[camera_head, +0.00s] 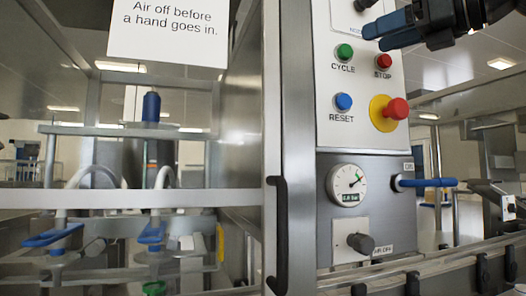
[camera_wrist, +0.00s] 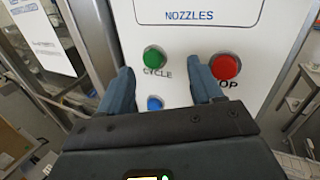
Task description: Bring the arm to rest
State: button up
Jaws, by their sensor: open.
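My gripper (camera_head: 388,30) is at the top right in the head view, its blue fingers pointing left in front of the upper control panel (camera_head: 330,80). In the wrist view my gripper (camera_wrist: 161,85) has its two blue fingers spread apart with nothing between them but the panel behind. The green CYCLE button (camera_wrist: 153,58) shows between the fingers there, and the red STOP button (camera_wrist: 225,67) is by the right fingertip. I cannot tell whether a fingertip touches the panel.
Below are a blue RESET button (camera_head: 343,101), a red emergency knob (camera_head: 396,108) on yellow, a gauge (camera_head: 347,184), a blue-handled valve (camera_head: 428,183) and a grey knob (camera_head: 361,243). A black door handle (camera_head: 277,235) sticks out left. A conveyor rail (camera_head: 440,262) runs along the lower right.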

jog(key=s+a+f+m+t+h+p, duration=0.15)
jog(key=s+f+m+t, duration=0.3)
jog(key=f+m, duration=0.7)
jog(key=s+a+f+m+t+p, duration=0.1)
jog(key=s+f+m+t+p, duration=0.15)
jog(key=s+f+m, duration=0.85)
jog(key=w+a+f+m+t+p, duration=0.15)
jog(key=f+m+t, duration=0.45)
jog(key=f, duration=1.1)
jog(key=s+d+f+m+g+h, duration=0.1)
jog(key=s+f+m+g+h, duration=0.4)
jog(key=s+f+m+h, duration=0.75)
jog(key=s+d+f+m+g+p, duration=0.1)
jog(key=s+f+m+g, duration=0.1)
jog(key=s, duration=0.7)
jog(key=s+d+f+m+g+y+p, duration=0.1)
jog(key=s+f+g, duration=0.3)
jog(key=s, duration=0.6)
jog(key=shift+s+d+f+m+g+y, duration=0.3)
jog(key=shift+f+m+g, duration=0.1)
jog(key=shift+m, duration=0.4)
